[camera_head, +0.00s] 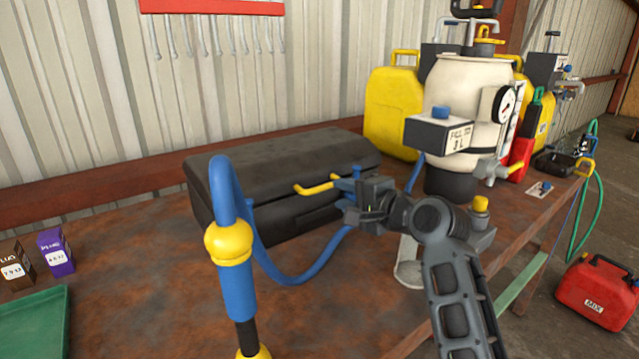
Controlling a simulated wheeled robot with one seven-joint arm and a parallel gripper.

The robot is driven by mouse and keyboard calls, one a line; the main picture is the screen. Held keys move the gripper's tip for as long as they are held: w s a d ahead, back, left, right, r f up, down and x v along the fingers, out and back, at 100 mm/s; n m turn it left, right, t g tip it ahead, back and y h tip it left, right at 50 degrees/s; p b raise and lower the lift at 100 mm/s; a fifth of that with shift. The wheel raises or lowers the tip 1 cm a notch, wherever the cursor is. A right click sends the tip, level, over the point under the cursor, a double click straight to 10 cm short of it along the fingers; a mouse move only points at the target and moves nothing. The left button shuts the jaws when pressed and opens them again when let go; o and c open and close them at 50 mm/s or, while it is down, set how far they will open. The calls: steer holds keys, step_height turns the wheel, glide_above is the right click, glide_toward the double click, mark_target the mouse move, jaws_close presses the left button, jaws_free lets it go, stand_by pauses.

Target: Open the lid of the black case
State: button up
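The black case (270,165) lies on the rusty workbench against the wall, and its lid looks shut. A yellow handle-like part (316,188) sticks out at its front. My gripper (350,206) is at the right part of the case's front, just right of the yellow part. Its dark fingers are small and overlap the dark case, so I cannot tell their gap or whether they touch it. A small blue part (356,172) shows just above the gripper. My gripper and wrist hide the case's lower right front.
A blue hose with a nozzle (238,285) stands in front of the case. A white tank (470,95) and yellow canisters (392,105) stand right of it. Small boxes (55,252) and a green tray (35,320) are at left. Bare bench top lies front left.

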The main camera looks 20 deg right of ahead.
mark_target(326, 189)
steer(key=x, duration=0.7)
steer(key=shift+w+a, duration=0.1)
steer(key=shift+w, duration=0.2)
steer(key=shift+c, duration=0.5)
jaws_close()
